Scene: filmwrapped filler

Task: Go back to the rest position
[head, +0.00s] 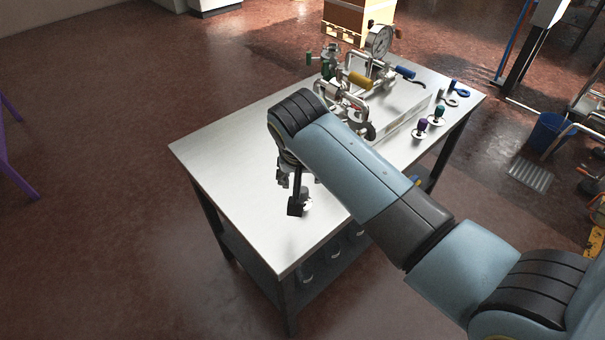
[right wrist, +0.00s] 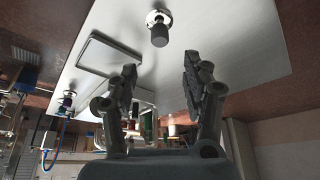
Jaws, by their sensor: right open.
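My right arm reaches in from the right over the metal-topped table (head: 225,150) in the head view. Its right gripper (head: 294,196) hangs over the near-left part of the tabletop, partly hidden by the wrist. In the right wrist view the two fingers of the right gripper (right wrist: 160,84) are apart with nothing between them. Beyond the fingertips is a fitting with a dark knob and a pale round flange (right wrist: 158,30) on the tabletop, apart from the fingers. My left gripper is not in view.
A pipe assembly with a gauge (head: 379,41), a yellow handle (head: 360,79) and a blue handle (head: 405,72) stands at the table's back. Purple-topped (head: 421,125) and teal-topped (head: 439,111) fittings stand at its right edge. The tabletop's left part is bare.

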